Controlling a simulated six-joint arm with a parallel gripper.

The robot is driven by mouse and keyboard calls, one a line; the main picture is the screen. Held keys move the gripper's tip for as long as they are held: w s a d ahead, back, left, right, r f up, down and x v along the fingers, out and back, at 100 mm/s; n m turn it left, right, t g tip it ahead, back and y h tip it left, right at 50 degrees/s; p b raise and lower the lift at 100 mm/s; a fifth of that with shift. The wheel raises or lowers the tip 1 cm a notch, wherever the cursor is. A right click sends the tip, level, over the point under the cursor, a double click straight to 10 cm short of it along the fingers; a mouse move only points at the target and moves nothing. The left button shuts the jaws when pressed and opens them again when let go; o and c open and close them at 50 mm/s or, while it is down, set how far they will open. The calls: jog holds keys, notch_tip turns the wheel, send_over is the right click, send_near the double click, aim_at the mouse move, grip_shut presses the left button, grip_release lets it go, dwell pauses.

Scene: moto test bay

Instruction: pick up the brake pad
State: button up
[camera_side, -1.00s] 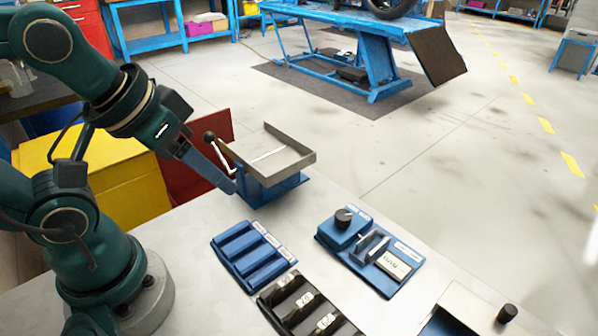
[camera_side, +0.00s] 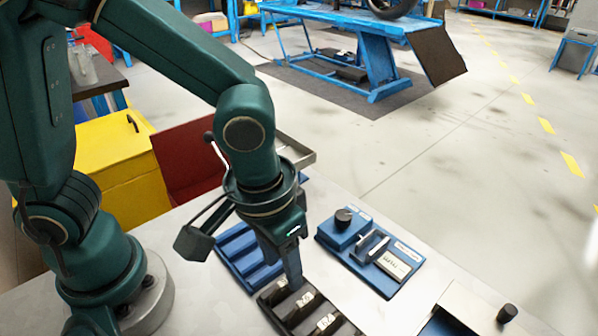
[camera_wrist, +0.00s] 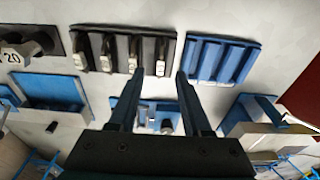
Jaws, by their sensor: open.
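A black rack (camera_side: 278,322) holds several dark brake pads with pale labelled ends, standing in slots. In the wrist view the rack (camera_wrist: 122,30) is at the top, with the rightmost brake pad (camera_wrist: 160,62) standing in its end slot. My gripper (camera_wrist: 160,72) is open and empty. Its two fingertips lie left and right of that pad's near end in the picture; whether they reach down beside it I cannot tell. In the side view my gripper (camera_side: 292,281) points down at the rack's far end, and hides part of that end.
A blue slotted rack (camera_side: 243,250) stands beside the black rack and looks empty; it shows in the wrist view (camera_wrist: 220,60). A blue fixture with a black knob (camera_side: 344,216) lies to the right. A metal tray (camera_side: 296,150) is partly hidden behind my arm. Bare bench lies between the racks and fixture.

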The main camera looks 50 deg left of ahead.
aim_at(285, 280)
jog(key=shift+w+f, duration=0.15)
jog(key=shift+f, duration=0.8)
jog(key=shift+w+f, duration=0.1)
jog(key=shift+f, duration=0.85)
grip_shut()
jog(key=shift+r, duration=0.1)
